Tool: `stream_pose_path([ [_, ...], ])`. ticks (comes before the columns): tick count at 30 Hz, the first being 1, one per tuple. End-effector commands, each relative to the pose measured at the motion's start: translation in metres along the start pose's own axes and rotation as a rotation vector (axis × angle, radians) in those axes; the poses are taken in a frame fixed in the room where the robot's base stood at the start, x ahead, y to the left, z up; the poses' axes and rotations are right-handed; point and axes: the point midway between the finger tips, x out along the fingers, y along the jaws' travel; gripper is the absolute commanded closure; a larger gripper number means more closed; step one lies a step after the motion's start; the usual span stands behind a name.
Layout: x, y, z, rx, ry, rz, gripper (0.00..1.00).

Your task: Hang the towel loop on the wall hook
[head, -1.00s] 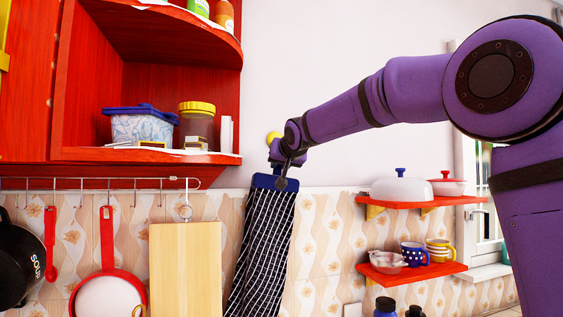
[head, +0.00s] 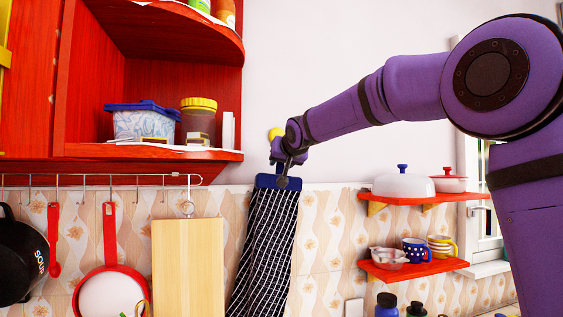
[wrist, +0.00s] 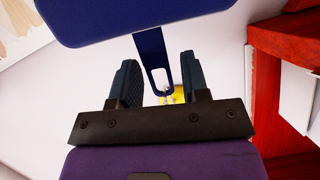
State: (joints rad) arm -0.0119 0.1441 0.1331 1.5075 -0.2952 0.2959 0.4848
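The dark blue-and-white checked towel (head: 264,255) hangs down against the tiled wall from a solid blue top band (head: 279,182). In the wrist view its narrow blue loop (wrist: 152,45) runs between my gripper's fingers. My gripper (wrist: 157,60) is open, with a gap on each side of the loop. In the head view my gripper (head: 286,160) is just above the towel's top band. The yellow wall hook (head: 275,134) is partly hidden behind my gripper. In the wrist view yellow and a pale peg (wrist: 168,97) show at the loop's opening; I cannot tell if the peg passes through it.
A red corner cabinet (head: 150,155) stands close to the left of my gripper. Below it a rail (head: 100,180) holds pans and a wooden board (head: 188,268) left of the towel. Red shelves (head: 400,198) with dishes are to the right. The white wall above is bare.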

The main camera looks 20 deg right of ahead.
Motion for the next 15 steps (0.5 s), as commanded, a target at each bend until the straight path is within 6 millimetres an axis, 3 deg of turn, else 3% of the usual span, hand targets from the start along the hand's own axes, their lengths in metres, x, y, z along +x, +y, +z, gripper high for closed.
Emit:
stream_pose_path([
  [10, -0.001, 0.000, 0.000, 0.000, 0.000, 0.000, 0.44],
  [15, -0.014, 0.000, 0.000, 0.000, 0.001, 0.000, 0.44],
])
